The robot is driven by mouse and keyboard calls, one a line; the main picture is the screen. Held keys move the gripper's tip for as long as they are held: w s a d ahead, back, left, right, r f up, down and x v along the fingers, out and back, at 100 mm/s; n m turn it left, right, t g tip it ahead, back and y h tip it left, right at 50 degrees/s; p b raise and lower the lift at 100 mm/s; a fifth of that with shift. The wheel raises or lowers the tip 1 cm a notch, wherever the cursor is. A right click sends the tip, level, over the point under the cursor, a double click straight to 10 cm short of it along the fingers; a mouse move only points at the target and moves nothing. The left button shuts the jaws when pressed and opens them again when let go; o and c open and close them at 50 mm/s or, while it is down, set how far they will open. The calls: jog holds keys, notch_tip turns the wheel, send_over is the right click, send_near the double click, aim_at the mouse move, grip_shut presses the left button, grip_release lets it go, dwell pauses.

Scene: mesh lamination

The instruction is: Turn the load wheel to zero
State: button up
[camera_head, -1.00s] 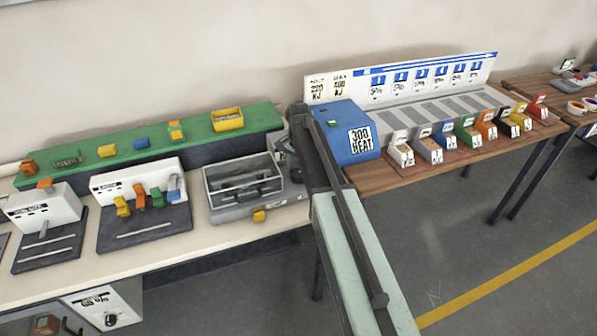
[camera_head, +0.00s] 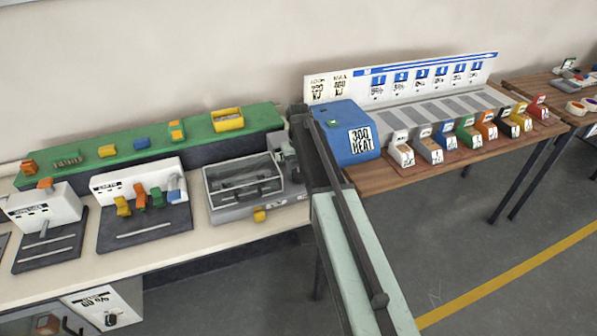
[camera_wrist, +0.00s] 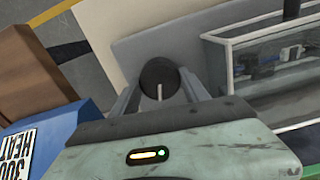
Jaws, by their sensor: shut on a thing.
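In the wrist view the load wheel (camera_wrist: 153,72) is a dark round knob with a pale line on its face, running toward the bottom of the picture. My gripper (camera_wrist: 160,80) has its two grey fingers on either side of the wheel and is shut on it. I cannot read any zero mark around it. The grey machine (camera_head: 228,212) with a clear-windowed box stands on the bench in the head view. My gripper (camera_head: 284,150) is at its right end there, and the wheel is hidden.
A blue box (camera_head: 342,145) labelled 300 HEAT stands close to the right of my arm, and also shows in the wrist view (camera_wrist: 55,125). A green shelf (camera_head: 190,130) with small blocks runs behind the machine. A yellow tab (camera_head: 259,215) sticks out at its front.

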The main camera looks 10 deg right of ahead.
aim_at(298, 172)
jog(key=shift+n, duration=1.7)
jog(key=shift+a, duration=0.1)
jog(key=o, duration=1.4)
jog(key=shift+c, duration=0.2)
notch_tip(298, 172, up, 8)
jog(key=p, duration=0.8)
jog(key=shift+f, duration=0.1)
